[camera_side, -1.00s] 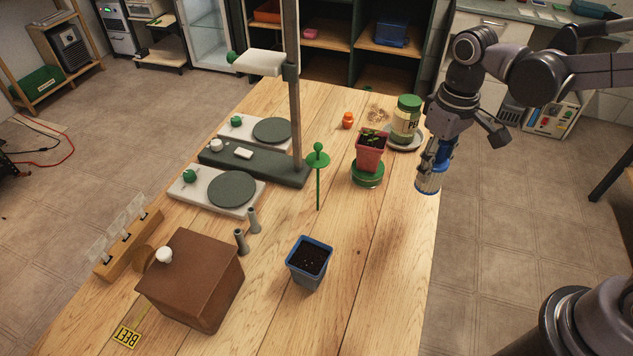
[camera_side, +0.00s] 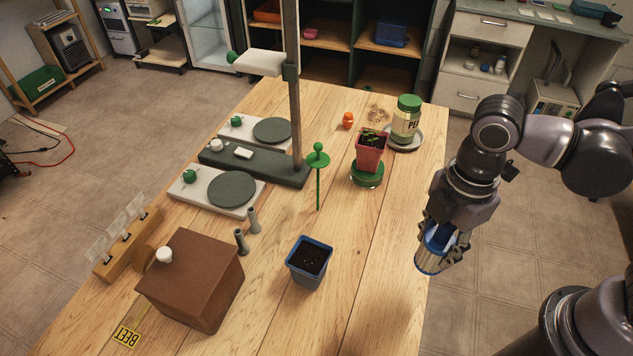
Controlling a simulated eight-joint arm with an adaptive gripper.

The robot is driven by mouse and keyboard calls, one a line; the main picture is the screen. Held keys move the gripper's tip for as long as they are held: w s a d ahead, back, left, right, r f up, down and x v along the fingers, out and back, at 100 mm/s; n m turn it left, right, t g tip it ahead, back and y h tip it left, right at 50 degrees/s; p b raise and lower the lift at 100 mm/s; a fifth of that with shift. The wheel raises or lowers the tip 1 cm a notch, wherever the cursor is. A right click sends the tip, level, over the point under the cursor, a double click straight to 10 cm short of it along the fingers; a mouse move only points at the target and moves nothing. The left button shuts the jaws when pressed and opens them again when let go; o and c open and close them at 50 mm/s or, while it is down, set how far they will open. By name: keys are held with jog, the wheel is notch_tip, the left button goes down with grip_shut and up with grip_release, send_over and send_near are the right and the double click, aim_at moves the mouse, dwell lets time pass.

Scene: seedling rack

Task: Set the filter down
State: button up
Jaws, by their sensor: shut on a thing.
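The filter appears to be the blue and silver cylinder (camera_side: 431,259) in my gripper (camera_side: 442,246). My gripper is shut on it and holds it tilted, its lower end pointing down and a little left. It is over or just beside the right edge of the wooden table (camera_side: 391,273); its exact height above the table cannot be told. The gripper fingers hide part of the cylinder.
A blue pot of soil (camera_side: 309,262) stands left of my gripper. A red seedling pot (camera_side: 370,151) on a green base and a green-lidded jar (camera_side: 406,119) stand farther back. A brown box (camera_side: 192,279) is at front left. The table's right front is clear.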

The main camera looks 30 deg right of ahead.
jog(key=shift+s+a+f, duration=0.55)
jog(key=shift+a+f, duration=0.9)
jog(key=shift+f, duration=0.15)
jog(key=shift+s+a+f, duration=0.5)
jog(key=shift+a+f, duration=1)
jog(key=shift+f, duration=0.1)
jog(key=shift+s+a+f, duration=0.55)
jog(key=shift+a+f, duration=0.9)
jog(key=shift+f, duration=0.15)
jog(key=shift+f, duration=0.15)
jog(key=o, duration=1.1)
jog(key=shift+o, duration=0.2)
notch_tip(320, 180, up, 12)
jog(key=w+d+r+m+t, duration=0.1)
jog(key=w+d+m+t, duration=0.2)
jog(key=d+m, duration=0.6)
jog(key=w+d+r+m+t, duration=0.1)
jog(key=w+d+m+t, duration=0.3)
jog(key=d, duration=1.1)
jog(key=w+m, duration=0.3)
jog(key=m, duration=0.2)
jog(key=shift+w+d+r, duration=0.25)
jog(key=shift+d+r, duration=0.15)
